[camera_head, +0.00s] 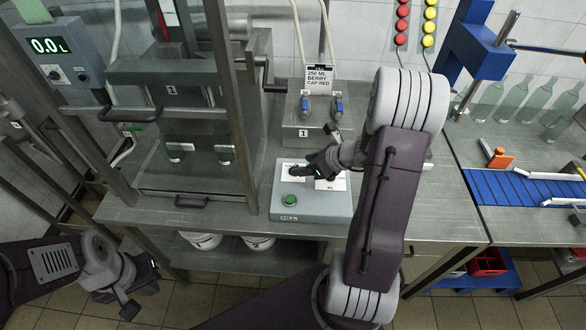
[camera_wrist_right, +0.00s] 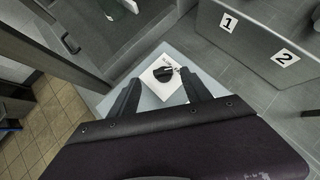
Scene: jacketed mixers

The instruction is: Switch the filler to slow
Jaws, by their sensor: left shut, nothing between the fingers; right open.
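The filler control box (camera_head: 290,212) is a grey box on the steel bench, with a green button (camera_head: 289,200) at its front above a FILL label. A black rotary knob (camera_wrist_right: 163,74) sits on a white label plate (camera_wrist_right: 160,85) on its top; the label's print is too small to read. My right gripper (camera_head: 308,172) is over the box, and in the right wrist view its open fingers (camera_wrist_right: 163,92) straddle the knob's area, with the knob just beyond the tips. I cannot tell whether they touch it. My left gripper (camera_head: 138,294) is shut and empty, low at the left, away from the bench.
A framed cabinet (camera_head: 195,188) stands left of the box. Behind it is a unit with blue-handled valves (camera_head: 337,106) and a label card (camera_head: 319,78). At right are glass bottles (camera_head: 513,101) and a blue conveyor (camera_head: 510,187). Bare bench (camera_head: 435,215) lies right of my arm.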

